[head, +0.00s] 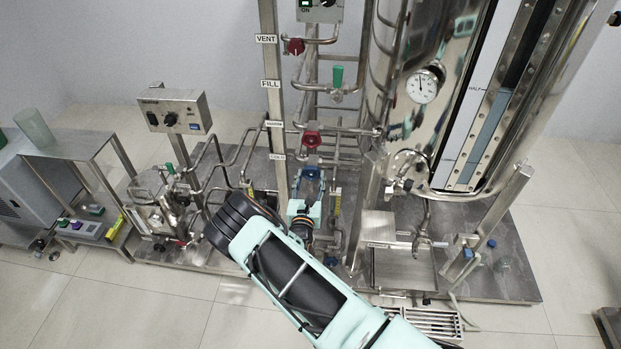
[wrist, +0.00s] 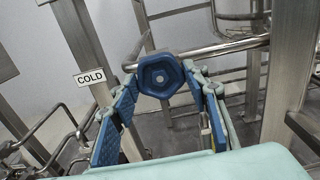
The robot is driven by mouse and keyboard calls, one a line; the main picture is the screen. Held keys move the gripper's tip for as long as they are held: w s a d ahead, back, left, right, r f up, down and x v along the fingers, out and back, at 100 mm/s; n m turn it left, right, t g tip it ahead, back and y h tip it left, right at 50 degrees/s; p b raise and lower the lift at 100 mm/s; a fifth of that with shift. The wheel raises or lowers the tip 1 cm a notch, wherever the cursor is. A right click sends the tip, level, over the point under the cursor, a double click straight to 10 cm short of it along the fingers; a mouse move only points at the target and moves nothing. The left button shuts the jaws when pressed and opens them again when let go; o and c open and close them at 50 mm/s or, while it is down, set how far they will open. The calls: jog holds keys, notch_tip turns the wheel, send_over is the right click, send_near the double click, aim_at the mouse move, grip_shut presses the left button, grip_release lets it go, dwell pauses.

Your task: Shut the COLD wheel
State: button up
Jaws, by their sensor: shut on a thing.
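The COLD wheel (wrist: 160,74) is a small blue handwheel on a steel pipe, beside the COLD label (wrist: 90,77) in the wrist view. In the head view the blue wheel (head: 312,173) is partly covered by my gripper (head: 308,188). My gripper (wrist: 161,82) has one finger on each side of the wheel's rim and is shut on it. The wheel's stem and how far it is turned cannot be made out.
A red wheel (head: 312,139) sits just above the blue one, and a green handle (head: 337,76) is higher up. A steel post (head: 272,100) with labels stands close on the left. The large polished tank (head: 420,80) is on the right. Pipes crowd around.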

jog(key=shift+m, duration=0.5)
jog(key=o, duration=1.2)
jog(key=shift+c, duration=0.2)
jog(key=s, duration=1.2)
jog(key=shift+a, duration=0.25)
